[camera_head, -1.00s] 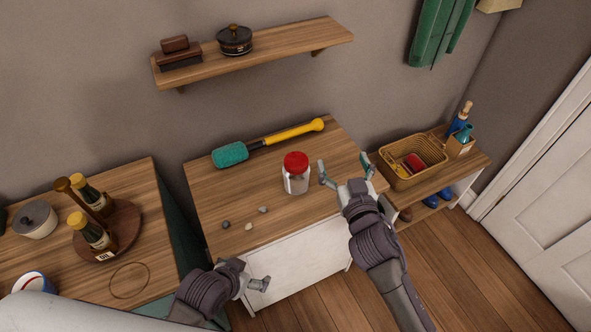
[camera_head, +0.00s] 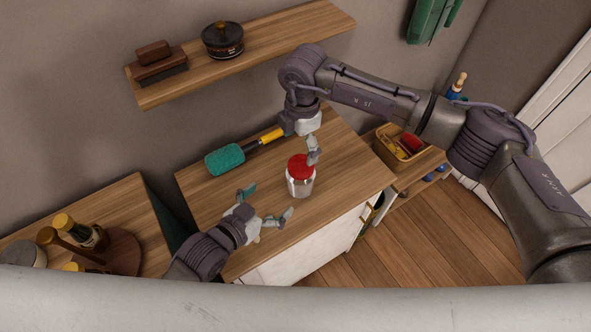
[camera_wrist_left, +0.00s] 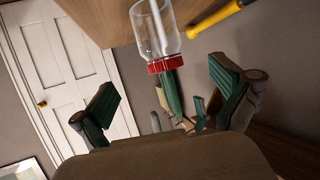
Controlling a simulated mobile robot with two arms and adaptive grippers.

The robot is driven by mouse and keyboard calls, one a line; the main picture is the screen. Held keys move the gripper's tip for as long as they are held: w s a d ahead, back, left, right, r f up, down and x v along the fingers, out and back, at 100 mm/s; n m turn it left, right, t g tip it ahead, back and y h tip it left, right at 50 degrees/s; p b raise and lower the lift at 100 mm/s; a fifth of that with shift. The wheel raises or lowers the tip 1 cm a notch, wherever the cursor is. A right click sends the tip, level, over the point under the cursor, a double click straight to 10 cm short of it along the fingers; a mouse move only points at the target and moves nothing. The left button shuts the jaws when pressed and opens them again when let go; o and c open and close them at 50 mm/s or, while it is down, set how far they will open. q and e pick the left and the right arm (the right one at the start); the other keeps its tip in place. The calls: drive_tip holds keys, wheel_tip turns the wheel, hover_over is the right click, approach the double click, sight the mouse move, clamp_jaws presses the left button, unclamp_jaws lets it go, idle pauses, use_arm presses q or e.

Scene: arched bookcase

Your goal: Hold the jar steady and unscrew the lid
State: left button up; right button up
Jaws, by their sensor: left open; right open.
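The clear jar (camera_head: 299,188) stands upright on the wooden top of the white cabinet, with its red lid (camera_head: 297,168) on. My left gripper (camera_head: 268,204) is open just left of the jar, fingers apart and pointing towards it. In the left wrist view the jar (camera_wrist_left: 153,30) and its lid (camera_wrist_left: 166,64) appear inverted, beyond the gap between the open fingers (camera_wrist_left: 165,88). My right gripper (camera_head: 312,150) points down above the lid and is open. One finger shows beside the lid's upper right edge; the other is hidden, and I cannot tell whether it touches.
A teal brush (camera_head: 225,160) with a yellow handle lies behind the jar, partly covered by my right wrist. A wall shelf (camera_head: 270,45) hangs behind. A basket (camera_head: 385,155) stands right; bottles (camera_head: 88,235) stand on the left table.

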sight(301, 165)
drive_tip(key=shift+d+r, duration=0.15)
drive_tip(key=shift+d, duration=0.1)
use_arm(q)
drive_tip(key=x, duration=1.3)
drive_tip(key=shift+w+d, duration=0.25)
use_arm(e)
drive_tip(key=shift+a, duration=0.1)
use_arm(q)
clamp_jaws()
use_arm(e)
drive_tip(key=m, duration=0.4)
drive_tip(key=shift+m, duration=0.3)
drive_tip(key=shift+f, duration=4.05)
